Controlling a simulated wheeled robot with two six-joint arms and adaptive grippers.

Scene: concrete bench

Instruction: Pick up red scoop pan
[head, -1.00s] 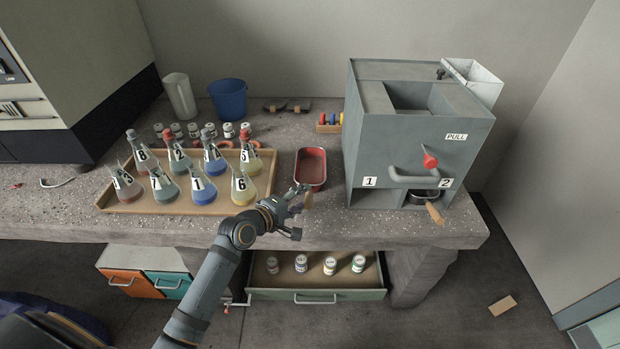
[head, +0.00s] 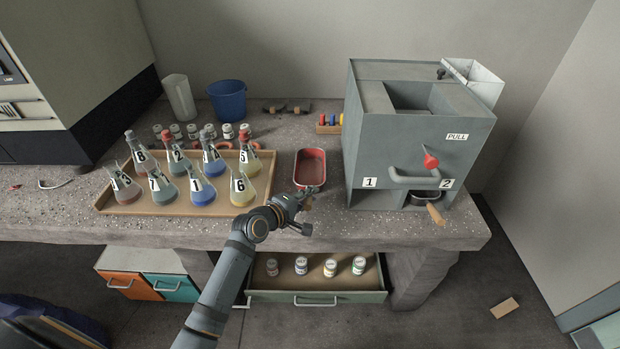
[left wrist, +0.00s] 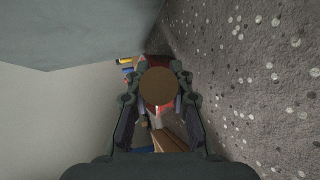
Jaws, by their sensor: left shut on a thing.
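The red scoop pan (head: 311,168) lies on the bench between the flask tray and the grey machine. Its wooden handle points toward the front edge and is mostly hidden by my gripper in the head view. My left gripper (head: 305,199) is at the handle, just in front of the pan. In the left wrist view the round brown handle end (left wrist: 158,86) sits between the fingers of my left gripper (left wrist: 158,104), with parts of the red pan (left wrist: 152,63) behind it. The gripper is shut on the handle. My right gripper is not in view.
The grey machine (head: 420,135) stands close on the right, with a dark pan (head: 424,198) in its opening 2. A wooden tray (head: 150,207) of several stoppered flasks is on the left. An open drawer (head: 317,297) with small jars is below the bench edge.

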